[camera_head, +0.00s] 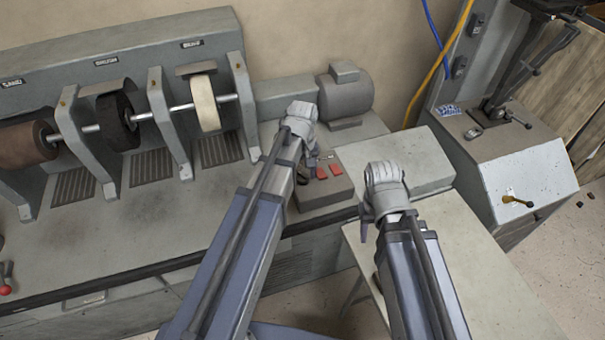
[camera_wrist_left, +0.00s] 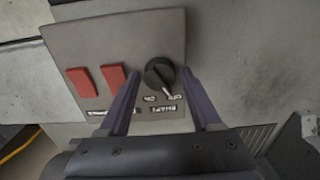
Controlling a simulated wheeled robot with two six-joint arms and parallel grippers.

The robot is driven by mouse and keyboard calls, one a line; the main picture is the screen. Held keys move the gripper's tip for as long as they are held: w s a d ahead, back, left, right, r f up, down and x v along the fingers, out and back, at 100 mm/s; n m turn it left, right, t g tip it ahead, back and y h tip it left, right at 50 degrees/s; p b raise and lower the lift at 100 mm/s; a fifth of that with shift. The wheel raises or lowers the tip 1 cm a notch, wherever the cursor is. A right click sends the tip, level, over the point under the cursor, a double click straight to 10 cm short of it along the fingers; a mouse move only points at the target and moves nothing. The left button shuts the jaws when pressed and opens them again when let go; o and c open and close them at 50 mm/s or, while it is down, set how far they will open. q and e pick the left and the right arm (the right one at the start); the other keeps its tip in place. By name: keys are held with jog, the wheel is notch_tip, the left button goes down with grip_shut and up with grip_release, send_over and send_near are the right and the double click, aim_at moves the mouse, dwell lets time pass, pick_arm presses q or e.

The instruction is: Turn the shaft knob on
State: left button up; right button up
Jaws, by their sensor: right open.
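The black round shaft knob (camera_wrist_left: 160,74) sits on a grey control panel (camera_wrist_left: 110,40) in the left wrist view, with a pale pointer mark at its lower right edge. In the head view my left gripper (camera_head: 312,168) is over the control box (camera_head: 325,192), and the arm hides the knob there. My right gripper (camera_head: 368,222) is open and empty, beside the box, over the pale table.
Two red switches (camera_wrist_left: 96,81) are left of the knob on the panel. A motor housing (camera_head: 345,92) stands behind the box. Brush and sanding wheels (camera_head: 118,122) on a shaft are at the left. A grey cabinet (camera_head: 515,172) stands at the right.

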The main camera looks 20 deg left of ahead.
pick_arm(q)
grip_shut()
dwell(0.3)
